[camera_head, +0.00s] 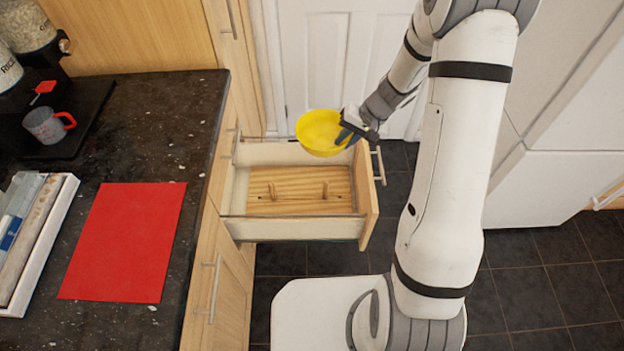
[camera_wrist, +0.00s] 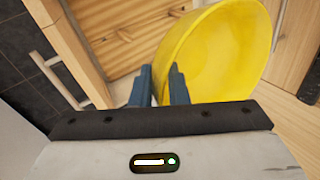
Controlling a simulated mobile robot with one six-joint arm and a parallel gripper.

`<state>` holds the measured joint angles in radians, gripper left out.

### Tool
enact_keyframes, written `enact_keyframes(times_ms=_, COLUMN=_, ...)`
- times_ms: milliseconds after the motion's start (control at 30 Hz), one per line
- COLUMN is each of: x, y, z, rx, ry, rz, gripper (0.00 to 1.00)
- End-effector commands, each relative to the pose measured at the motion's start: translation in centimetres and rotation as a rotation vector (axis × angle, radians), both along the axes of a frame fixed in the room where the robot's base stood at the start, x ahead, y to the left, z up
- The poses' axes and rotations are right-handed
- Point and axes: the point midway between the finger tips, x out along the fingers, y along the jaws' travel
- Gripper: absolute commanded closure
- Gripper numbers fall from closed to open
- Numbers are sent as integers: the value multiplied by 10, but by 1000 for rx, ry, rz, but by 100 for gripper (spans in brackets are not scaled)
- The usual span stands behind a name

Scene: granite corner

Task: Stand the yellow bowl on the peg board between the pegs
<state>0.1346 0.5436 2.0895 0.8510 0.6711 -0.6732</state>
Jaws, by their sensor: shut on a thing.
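The yellow bowl (camera_head: 322,133) is in my gripper (camera_head: 350,131), held by its right side near the back of the open drawer. In the wrist view the bowl (camera_wrist: 216,52) shows to the right of the fingers, and my gripper (camera_wrist: 164,84) is shut on its rim. The bowl is above the drawer and looks slightly tilted. The wooden peg board (camera_head: 290,204) lies in the drawer with upright pegs (camera_head: 325,189) in view. Part of the board's far side is hidden by the bowl in the wrist view.
The open drawer (camera_head: 292,229) has raised walls and a front with a handle (camera_head: 379,166). The dark counter (camera_head: 150,130) on the left holds a red mat (camera_head: 125,240), a grey mug (camera_head: 48,125) and a white tray of books (camera_head: 40,245). A white fridge stands at right.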

Motion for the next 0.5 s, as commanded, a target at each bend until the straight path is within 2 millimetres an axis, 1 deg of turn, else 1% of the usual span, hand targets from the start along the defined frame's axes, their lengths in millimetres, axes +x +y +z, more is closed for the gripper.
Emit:
enact_keyframes(times_ms=33, x=1, y=6, z=-23, rx=0, ry=-4, rz=-31, gripper=100)
enact_keyframes(times_ms=300, x=4, y=37, z=-59, rx=2, ry=-6, rz=-219, gripper=100)
enact_keyframes(times_ms=500, x=2, y=59, z=-86, rx=2, ry=-6, rz=-359, gripper=100)
